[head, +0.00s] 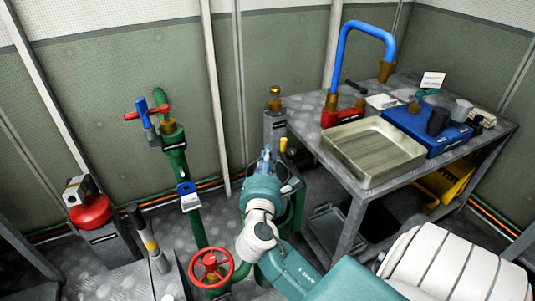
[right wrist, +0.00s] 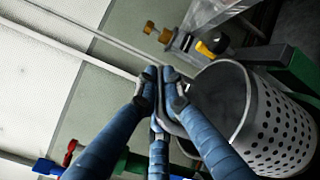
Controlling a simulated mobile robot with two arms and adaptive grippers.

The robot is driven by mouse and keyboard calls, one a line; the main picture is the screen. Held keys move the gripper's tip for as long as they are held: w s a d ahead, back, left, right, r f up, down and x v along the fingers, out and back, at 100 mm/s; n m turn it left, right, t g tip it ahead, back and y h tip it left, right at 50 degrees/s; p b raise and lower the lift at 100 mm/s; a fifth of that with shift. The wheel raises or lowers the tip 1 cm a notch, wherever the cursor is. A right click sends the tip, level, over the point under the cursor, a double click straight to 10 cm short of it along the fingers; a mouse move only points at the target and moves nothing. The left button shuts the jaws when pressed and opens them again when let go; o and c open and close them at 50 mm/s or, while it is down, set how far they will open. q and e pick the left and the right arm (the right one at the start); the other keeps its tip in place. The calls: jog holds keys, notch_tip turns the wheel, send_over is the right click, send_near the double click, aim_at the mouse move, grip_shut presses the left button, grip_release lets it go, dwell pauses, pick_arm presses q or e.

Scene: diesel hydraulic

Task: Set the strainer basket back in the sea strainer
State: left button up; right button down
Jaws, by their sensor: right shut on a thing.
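My right gripper (head: 265,158) points down over the green sea strainer body (head: 297,208), which my arm partly covers in the head view. In the right wrist view the blue fingers (right wrist: 163,92) are closed at the near edge of the grey strainer basket (right wrist: 272,128), a metal cup with perforated sides. Its open mouth shows and looks empty. The basket is mostly hidden behind the gripper in the head view. A green part (right wrist: 290,65) passes close beside the basket; I cannot tell whether they touch. My left gripper is not in view.
A metal bench (head: 300,120) at the right carries a shallow tray (head: 372,180), a blue box (head: 405,122) and a blue bent pipe (head: 365,28). A green pipe with a red handwheel (head: 211,267) stands left of my arm. A white ribbed cylinder (head: 455,265) fills the lower right.

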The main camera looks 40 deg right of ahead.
pick_arm(q)
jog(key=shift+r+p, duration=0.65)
jog(key=shift+p, duration=0.15)
dwell(1.4)
pick_arm(e)
jog(key=shift+r, duration=0.1)
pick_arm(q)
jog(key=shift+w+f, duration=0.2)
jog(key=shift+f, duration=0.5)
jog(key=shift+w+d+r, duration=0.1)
pick_arm(e)
jog(key=shift+f, duration=0.25)
pick_arm(q)
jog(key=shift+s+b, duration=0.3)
jog(key=shift+b, duration=0.5)
pick_arm(e)
jog(key=shift+f, duration=1.25)
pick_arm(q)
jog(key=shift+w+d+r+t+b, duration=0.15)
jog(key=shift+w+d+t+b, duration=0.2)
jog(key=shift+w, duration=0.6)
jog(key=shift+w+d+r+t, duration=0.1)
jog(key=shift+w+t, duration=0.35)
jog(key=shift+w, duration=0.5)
pick_arm(e)
jog(key=shift+f, duration=0.55)
